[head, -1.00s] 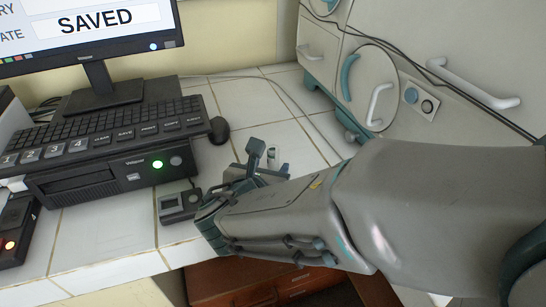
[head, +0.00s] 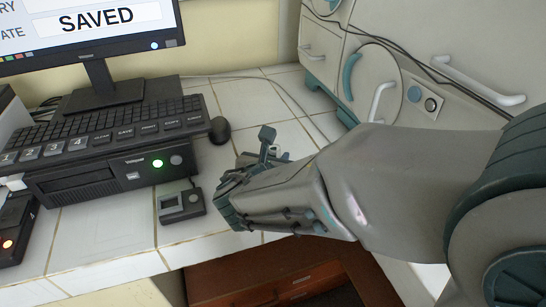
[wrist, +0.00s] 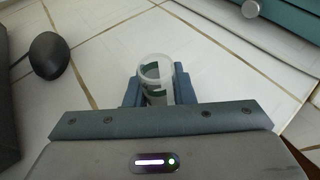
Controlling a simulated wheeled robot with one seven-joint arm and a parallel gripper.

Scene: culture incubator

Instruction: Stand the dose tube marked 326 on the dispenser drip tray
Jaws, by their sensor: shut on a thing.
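A clear open-topped tube (wrist: 155,72) stands between the fingers of my gripper (wrist: 157,92) in the wrist view, with a dark marking on its wall. Its number cannot be read. My gripper is shut on it, a finger on each side. In the head view my gripper (head: 270,147) is over the white tiled bench, right of the mouse, and only a small pale bit of the tube (head: 276,151) shows. Whether the tube's foot touches the tiles is hidden. I cannot make out a dispenser drip tray in either view.
A black console with keyboard (head: 110,140), a monitor (head: 95,35) reading SAVED, a mouse (head: 219,130) and a small grey device (head: 181,204) are on the left. A pale cabinet with a round door (head: 375,85) stands at the right. Tiles behind my gripper are clear.

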